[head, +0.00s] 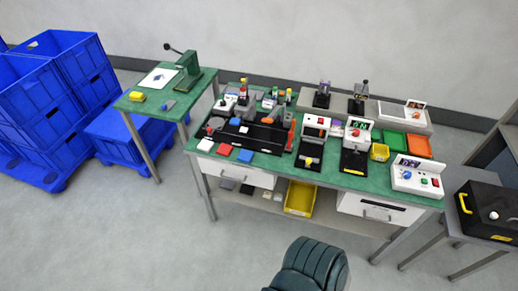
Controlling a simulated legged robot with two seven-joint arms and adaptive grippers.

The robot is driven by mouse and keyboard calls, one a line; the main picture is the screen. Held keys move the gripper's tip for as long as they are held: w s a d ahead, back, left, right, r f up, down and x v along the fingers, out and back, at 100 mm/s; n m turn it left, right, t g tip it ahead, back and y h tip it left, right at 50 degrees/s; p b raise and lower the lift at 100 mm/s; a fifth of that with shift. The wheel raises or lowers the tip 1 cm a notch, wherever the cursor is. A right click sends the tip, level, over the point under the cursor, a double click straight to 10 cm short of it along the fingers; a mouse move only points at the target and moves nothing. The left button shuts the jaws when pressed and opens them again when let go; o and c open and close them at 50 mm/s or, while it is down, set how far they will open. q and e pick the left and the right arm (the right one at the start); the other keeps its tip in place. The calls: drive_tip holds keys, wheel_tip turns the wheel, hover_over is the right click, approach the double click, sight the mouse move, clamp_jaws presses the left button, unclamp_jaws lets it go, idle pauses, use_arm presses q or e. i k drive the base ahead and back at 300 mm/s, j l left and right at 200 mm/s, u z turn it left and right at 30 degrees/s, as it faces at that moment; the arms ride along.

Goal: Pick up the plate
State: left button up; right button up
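No single thing stands out clearly as the plate. Small flat pieces lie at the front left of the green workbench (335,180): a white one (205,144), a red one (223,149) and a blue one (245,156). A flat white sheet or plate (159,78) with a dark mark lies on the small green side table (125,103). Neither of my grippers is in view.
Test devices crowd the bench, with a control box (416,178) at its right end. A dark green padded chair (312,266) stands in front. Blue crates (45,105) are stacked at left. A black case (490,208) sits at right. Floor is clear at front left.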

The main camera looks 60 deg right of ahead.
sight(205, 146)
drive_tip(key=z, duration=1.55)
